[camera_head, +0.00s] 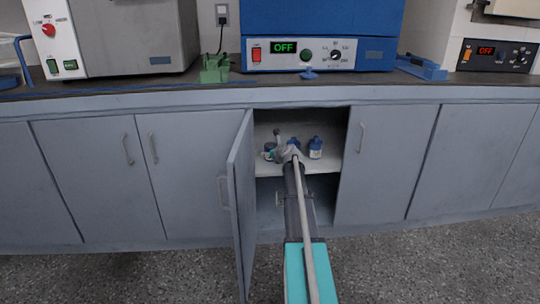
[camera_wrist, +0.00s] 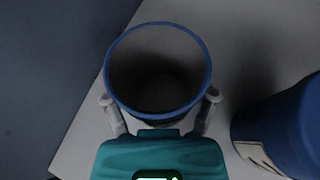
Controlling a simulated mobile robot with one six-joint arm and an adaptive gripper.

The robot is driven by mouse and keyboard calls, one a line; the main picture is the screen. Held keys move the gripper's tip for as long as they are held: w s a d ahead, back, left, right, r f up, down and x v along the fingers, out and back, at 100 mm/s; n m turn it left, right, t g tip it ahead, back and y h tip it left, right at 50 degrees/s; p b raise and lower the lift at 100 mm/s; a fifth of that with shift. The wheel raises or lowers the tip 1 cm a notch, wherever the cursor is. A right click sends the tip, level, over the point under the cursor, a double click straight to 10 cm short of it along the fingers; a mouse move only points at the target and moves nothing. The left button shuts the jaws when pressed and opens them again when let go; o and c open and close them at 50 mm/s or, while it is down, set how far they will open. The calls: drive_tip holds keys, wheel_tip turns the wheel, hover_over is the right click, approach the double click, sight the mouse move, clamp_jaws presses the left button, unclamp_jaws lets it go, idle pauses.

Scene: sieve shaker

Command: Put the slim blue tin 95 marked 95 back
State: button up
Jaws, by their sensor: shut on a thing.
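My gripper (camera_wrist: 160,100) is shut on a round blue-rimmed tin (camera_wrist: 158,65), seen from above in the wrist view with a dark, hollow inside. The fingers grip it on both sides. Its number is not visible, so I cannot read 95 on it. In the head view my gripper (camera_head: 290,153) is inside the open cupboard, at the upper shelf (camera_head: 323,167). It largely hides the held tin there. I cannot tell whether the tin touches the shelf.
A blue tin with a pale label (camera_head: 315,148) stands right of my gripper, close by in the wrist view (camera_wrist: 285,125). Another small container (camera_head: 269,152) stands to the left. The open cupboard door (camera_head: 241,200) borders the left side. The counter edge (camera_head: 200,100) runs above.

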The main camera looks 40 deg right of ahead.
drive_tip(key=shift+f, duration=0.2)
drive_tip(key=o, duration=1.1)
drive_tip(key=shift+r, duration=0.25)
drive_tip(key=shift+s+r, duration=0.1)
drive_tip(key=shift+s, duration=0.2)
drive_tip(key=p+v, duration=0.4)
drive_tip(key=v, duration=0.5)
drive_tip(key=shift+s+a+r, duration=0.1)
drive_tip(key=shift+s+a, duration=0.05)
drive_tip(key=shift+s, duration=0.2)
drive_tip(key=shift+p+v, duration=0.3)
drive_tip(key=shift+v, duration=0.5)
